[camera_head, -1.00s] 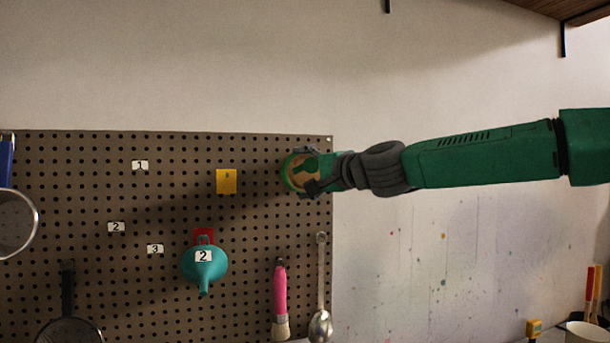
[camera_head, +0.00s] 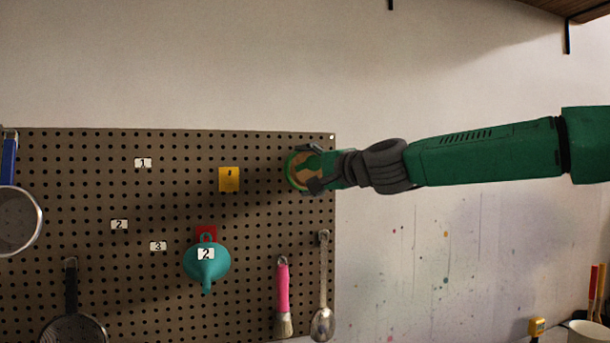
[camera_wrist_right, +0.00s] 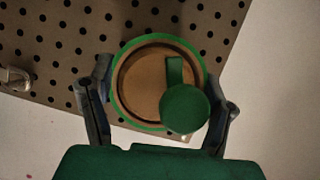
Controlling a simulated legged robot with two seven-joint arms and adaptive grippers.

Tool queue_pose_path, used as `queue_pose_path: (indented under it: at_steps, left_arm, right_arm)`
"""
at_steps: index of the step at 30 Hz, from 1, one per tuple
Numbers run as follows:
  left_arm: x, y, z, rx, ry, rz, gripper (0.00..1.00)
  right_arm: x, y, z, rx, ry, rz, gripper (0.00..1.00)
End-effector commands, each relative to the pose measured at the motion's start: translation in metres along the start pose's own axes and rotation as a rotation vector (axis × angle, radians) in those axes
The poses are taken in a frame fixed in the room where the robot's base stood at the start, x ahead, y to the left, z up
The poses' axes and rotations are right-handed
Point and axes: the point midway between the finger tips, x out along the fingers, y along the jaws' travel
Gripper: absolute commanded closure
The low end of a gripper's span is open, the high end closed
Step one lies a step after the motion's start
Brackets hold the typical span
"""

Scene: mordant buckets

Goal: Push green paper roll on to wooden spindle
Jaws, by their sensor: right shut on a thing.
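The green paper roll (camera_head: 291,172) is at the upper right corner of the pegboard (camera_head: 110,265), its brown round end and green rim partly hidden by my gripper. My right gripper (camera_head: 310,168) is shut on the roll. In the right wrist view the roll (camera_wrist_right: 145,88) sits between the two fingers of my right gripper (camera_wrist_right: 160,100), one on each side. A dark green round part covers its lower right. I cannot make out the wooden spindle, nor whether the roll touches the board. My left gripper is not in view.
A teal funnel (camera_head: 207,262), a pink-handled brush (camera_head: 283,290), a metal spoon (camera_head: 322,318) and strainers hang on the board. A white cup (camera_head: 588,333) stands at lower right.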

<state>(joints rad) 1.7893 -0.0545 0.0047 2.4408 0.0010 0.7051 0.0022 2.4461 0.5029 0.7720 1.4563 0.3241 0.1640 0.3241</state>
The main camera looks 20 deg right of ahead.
Motion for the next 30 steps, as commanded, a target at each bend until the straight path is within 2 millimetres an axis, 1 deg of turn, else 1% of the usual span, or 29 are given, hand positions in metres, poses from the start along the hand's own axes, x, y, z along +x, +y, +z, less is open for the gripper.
queue_pose_path:
  at_steps: [30]
  left_arm:
    - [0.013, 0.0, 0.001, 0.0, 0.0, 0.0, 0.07]
  right_arm:
    - [-0.037, 0.0, 0.017, 0.0, -0.001, -0.001, 0.57]
